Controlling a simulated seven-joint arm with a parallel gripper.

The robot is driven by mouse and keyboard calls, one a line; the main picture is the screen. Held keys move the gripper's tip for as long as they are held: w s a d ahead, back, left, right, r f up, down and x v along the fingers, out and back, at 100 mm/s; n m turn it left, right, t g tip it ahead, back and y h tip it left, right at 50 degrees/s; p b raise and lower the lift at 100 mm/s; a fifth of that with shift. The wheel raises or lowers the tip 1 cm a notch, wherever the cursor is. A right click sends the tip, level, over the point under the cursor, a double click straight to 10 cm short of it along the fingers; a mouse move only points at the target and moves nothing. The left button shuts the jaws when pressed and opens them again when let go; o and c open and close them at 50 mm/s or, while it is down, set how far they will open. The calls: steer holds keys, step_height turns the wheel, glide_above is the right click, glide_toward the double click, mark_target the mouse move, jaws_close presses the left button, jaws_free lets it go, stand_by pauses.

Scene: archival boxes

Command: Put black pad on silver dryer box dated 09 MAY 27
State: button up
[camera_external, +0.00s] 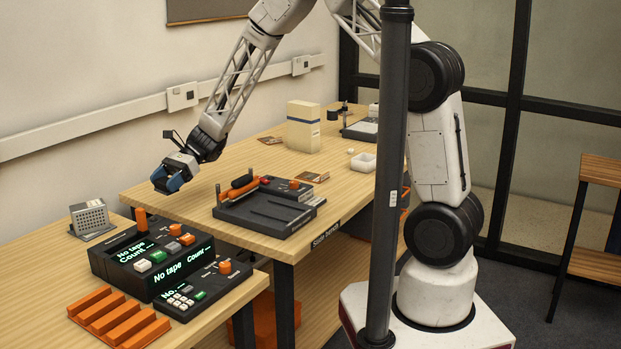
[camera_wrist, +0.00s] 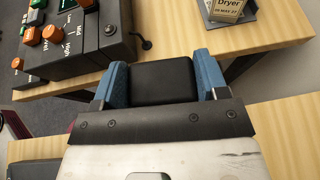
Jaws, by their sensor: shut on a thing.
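My gripper (camera_external: 167,183) hangs in the air over the gap between the two tables in the external view. In the wrist view its blue fingers (camera_wrist: 162,82) are shut on the black pad (camera_wrist: 163,84), one on each side. The pad is hard to make out in the external view. The silver dryer box (camera_external: 90,216) has a perforated face and stands on a grey base at the back of the near table, left of and lower than my gripper. In the wrist view the box (camera_wrist: 227,10) is cut off at the top right; its label reads "Dryer" with a small date ending MAY 27.
A black console (camera_external: 150,257) with orange knobs stands right of the dryer box, with a smaller keypad unit (camera_external: 205,288) and an orange ribbed rack (camera_external: 117,318) in front. A dark tray (camera_external: 265,215) lies on the far table. Bare wood surrounds the dryer box's base.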

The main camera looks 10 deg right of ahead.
steer(key=s+a+r+n+g, duration=0.1)
steer(key=s+a+r, duration=0.3)
steer(key=s+a, duration=0.4)
steer(key=shift+s+a+r+h, duration=0.15)
steer(key=shift+s+a+h, duration=0.15)
steer(key=shift+s, duration=0.45)
glide_above(87, 205)
steer(key=shift+f, duration=0.75)
steer(key=shift+f, duration=0.1)
steer(key=shift+f, duration=1.65)
steer(key=shift+f, duration=0.15)
steer(key=o, duration=0.9)
